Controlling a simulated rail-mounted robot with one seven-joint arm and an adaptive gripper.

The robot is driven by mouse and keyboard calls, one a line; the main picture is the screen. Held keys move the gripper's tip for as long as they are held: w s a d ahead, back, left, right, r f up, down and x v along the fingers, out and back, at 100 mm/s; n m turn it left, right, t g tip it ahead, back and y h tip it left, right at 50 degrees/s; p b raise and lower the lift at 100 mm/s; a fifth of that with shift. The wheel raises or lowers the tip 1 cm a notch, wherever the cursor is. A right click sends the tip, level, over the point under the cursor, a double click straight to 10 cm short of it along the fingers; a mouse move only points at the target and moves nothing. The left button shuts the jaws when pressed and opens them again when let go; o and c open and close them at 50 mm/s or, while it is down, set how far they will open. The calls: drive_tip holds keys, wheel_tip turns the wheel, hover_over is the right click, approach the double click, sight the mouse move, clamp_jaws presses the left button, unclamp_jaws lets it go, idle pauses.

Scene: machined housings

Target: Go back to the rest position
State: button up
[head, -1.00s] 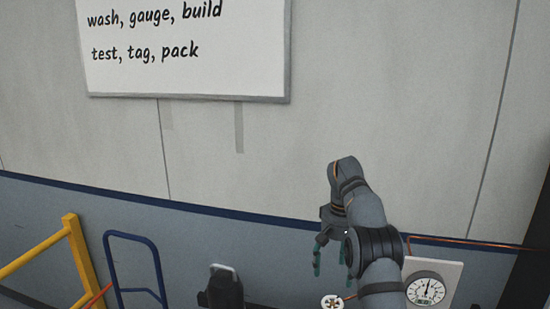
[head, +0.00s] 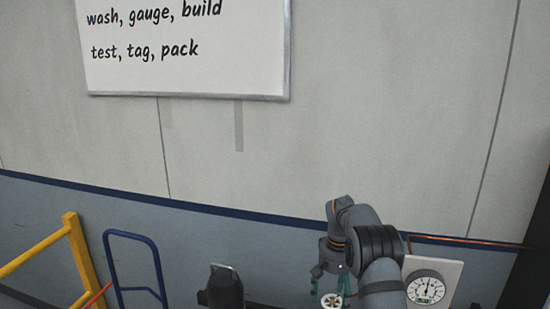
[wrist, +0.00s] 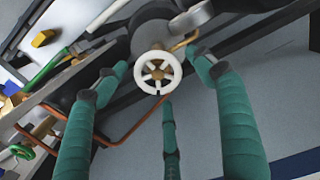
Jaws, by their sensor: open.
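My gripper (head: 331,288) is at the lower right of the head view, pointing down at the end of my grey arm. In the wrist view its green fingers (wrist: 165,95) are spread apart and nothing is held between them. A white spoked handwheel (wrist: 157,73) shows between and beyond the fingertips. The same handwheel (head: 331,300) sits at the bottom edge of the head view, just below the gripper. I cannot tell whether a finger touches it.
A dial gauge (head: 426,288) on a pale panel stands right of my arm. A dark object (head: 222,290), a blue tubular frame (head: 131,237) and a yellow railing (head: 75,255) are to the left. A copper pipe (wrist: 125,138) runs near the handwheel.

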drive_tip(key=m+b, duration=0.1)
drive_tip(key=m, duration=0.4)
drive_tip(key=shift+d, duration=0.15)
drive_tip(key=m+b, duration=0.1)
drive_tip(key=m, duration=0.4)
drive_tip(key=shift+m+b, duration=0.35)
drive_tip(key=shift+m, duration=0.05)
drive_tip(key=m+b, duration=0.1)
drive_tip(key=m, duration=0.4)
drive_tip(key=shift+s+d+b, duration=0.1)
drive_tip(key=shift+s+b, duration=0.1)
drive_tip(key=shift+b, duration=0.15)
drive_tip(key=m+b, duration=0.1)
drive_tip(key=m, duration=0.3)
drive_tip(key=shift+s+r, duration=0.1)
drive_tip(key=shift+r, duration=0.05)
